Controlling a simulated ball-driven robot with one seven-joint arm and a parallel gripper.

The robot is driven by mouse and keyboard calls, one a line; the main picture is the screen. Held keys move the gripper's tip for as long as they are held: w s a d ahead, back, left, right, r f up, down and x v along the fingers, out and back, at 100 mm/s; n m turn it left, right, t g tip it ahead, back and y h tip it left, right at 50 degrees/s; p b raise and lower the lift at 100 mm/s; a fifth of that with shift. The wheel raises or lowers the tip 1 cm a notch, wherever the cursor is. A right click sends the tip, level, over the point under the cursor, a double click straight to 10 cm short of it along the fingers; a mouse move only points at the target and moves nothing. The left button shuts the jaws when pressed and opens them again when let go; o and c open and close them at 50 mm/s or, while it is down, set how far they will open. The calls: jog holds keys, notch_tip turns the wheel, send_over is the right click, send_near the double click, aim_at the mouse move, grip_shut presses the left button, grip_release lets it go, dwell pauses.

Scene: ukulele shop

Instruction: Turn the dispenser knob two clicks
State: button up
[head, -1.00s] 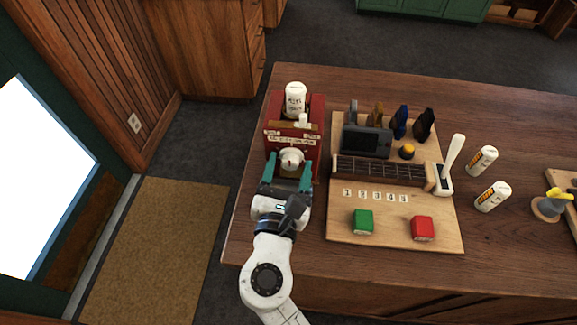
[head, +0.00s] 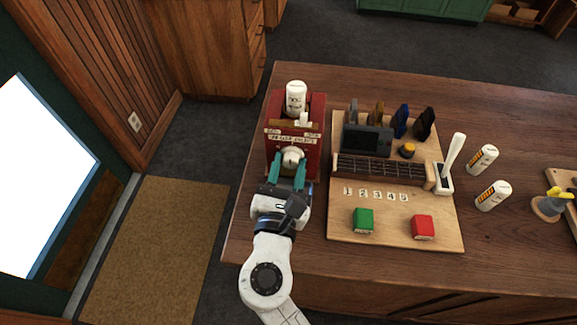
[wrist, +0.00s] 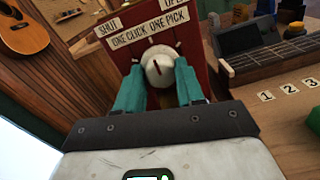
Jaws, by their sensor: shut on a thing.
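The dispenser (head: 314,112) is a red box at the left of the counter, with a white bottle (head: 296,97) on top. Its round white knob (head: 291,157) is on the front; in the wrist view the knob (wrist: 158,66) shows a dark red pointer mark tilted a little left of upright. A label above reads "ONE CLICK ONE PICK", with "SHUT" at left and an "OPEN" label partly cut off at right. My gripper (head: 289,165) is shut on the knob, with one teal finger on each side. The gripper is rolled slightly in the wrist view.
Right of the dispenser lies a wooden board (head: 395,226) with a fretboard piece, a dark screen box (head: 366,141), a green block (head: 363,220), a red block (head: 422,227) and a white lever (head: 453,160). Counter front left is bare.

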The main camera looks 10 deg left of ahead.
jog(key=shift+w+d+m, duration=0.1)
jog(key=shift+d+m, duration=0.05)
jog(key=shift+m, duration=0.15)
jog(key=m+b, duration=0.3)
jog(key=m, duration=0.2)
jog(key=shift+f+m, duration=0.1)
jog(key=shift+m, duration=0.2)
jog(key=m+b, duration=0.3)
jog(key=m, duration=0.2)
jog(key=shift+b, duration=0.3)
jog(key=m+b, duration=0.4)
jog(key=m, duration=0.2)
jog(key=shift+d+f+y, duration=0.1)
jog(key=shift+y, duration=0.2)
jog(key=m+b, duration=0.4)
jog(key=m, duration=0.1)
jog(key=shift+m, duration=0.4)
jog(key=o, duration=1)
jog(key=shift+w, duration=0.1)
jog(key=shift+r, duration=0.2)
